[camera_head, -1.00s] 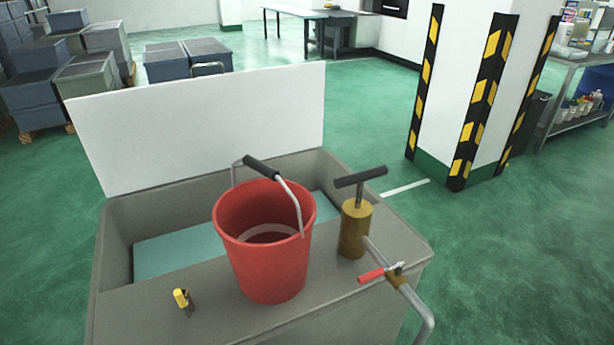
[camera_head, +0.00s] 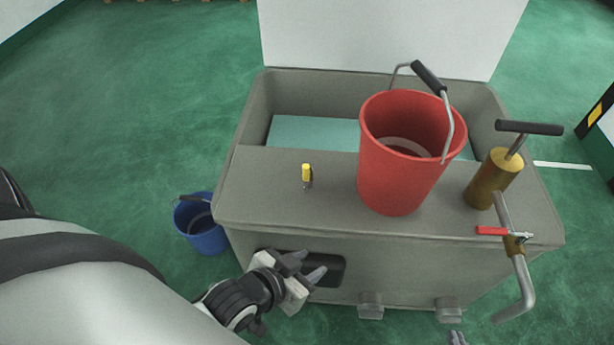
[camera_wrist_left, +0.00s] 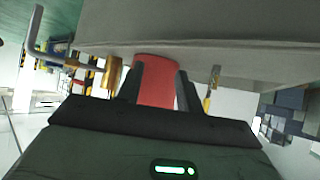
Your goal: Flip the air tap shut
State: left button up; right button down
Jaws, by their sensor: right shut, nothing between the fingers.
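The air tap has a brass body (camera_head: 515,245) on a bent grey pipe at the front right of the grey tub. Its red lever (camera_head: 492,231) points left, across the pipe. My left gripper (camera_head: 305,267) is open and empty, in front of the dark recess in the tub's front wall, well left of the tap. In the left wrist view its two fingers (camera_wrist_left: 160,85) stand apart, with the red bucket beyond them. Only the tip of my right gripper (camera_head: 457,338) shows at the bottom edge, below and left of the tap; it is shut.
A red bucket (camera_head: 400,165) stands on the tub's ledge (camera_head: 270,205), left of a brass hand pump (camera_head: 493,180). A small yellow-handled item (camera_head: 307,174) lies on the ledge. A blue bucket (camera_head: 207,235) stands on the floor at the left. Space in front of the tap looks clear.

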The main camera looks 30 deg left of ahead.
aim_at(306, 178)
jog(key=z, duration=1.85)
jog(key=k, duration=1.05)
jog(key=u, duration=1.45)
jog(key=i, duration=0.5)
jog(key=u, duration=0.05)
